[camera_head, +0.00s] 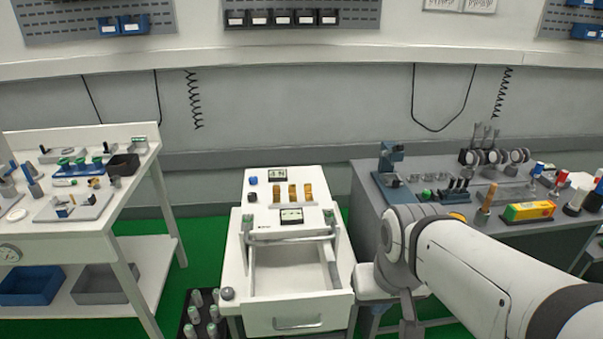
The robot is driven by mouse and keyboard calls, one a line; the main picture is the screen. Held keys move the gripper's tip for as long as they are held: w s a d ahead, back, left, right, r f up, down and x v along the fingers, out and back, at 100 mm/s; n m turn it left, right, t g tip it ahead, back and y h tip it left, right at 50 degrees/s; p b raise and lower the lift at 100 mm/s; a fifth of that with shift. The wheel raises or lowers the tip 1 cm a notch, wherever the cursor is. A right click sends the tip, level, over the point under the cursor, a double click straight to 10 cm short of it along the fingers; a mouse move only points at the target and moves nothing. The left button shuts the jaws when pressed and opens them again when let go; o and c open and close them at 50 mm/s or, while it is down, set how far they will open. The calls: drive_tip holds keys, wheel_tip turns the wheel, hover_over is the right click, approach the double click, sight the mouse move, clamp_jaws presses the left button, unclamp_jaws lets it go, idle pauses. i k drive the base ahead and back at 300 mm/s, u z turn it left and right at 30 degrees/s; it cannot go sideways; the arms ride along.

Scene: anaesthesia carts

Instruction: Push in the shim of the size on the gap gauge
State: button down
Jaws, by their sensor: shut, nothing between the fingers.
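The white cart (296,319) stands in the middle with its top drawer pulled out. Several small amber upright pieces, which may be the shims (293,193), stand in a row on its top. Two small dark-framed displays lie there, one behind the row (278,173) and one in front of it (291,216). Either may be the gap gauge; their readings are too small to make out. A grey bar crosses over the drawer. My gripper (409,322) hangs low at the right of the cart, shut and empty, apart from the amber pieces and partly cut off by the lower edge.
A grey bench (365,178) with instruments stands at the right, partly behind my arm. A white table (85,217) with trays stands at the left. Several green-topped cylinders (213,312) stand on a dark mat left of the cart. Green floor shows between them.

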sight(308, 187)
drive_tip(key=u, duration=0.15)
drive_tip(key=i, duration=1.2)
drive_tip(key=z, duration=0.05)
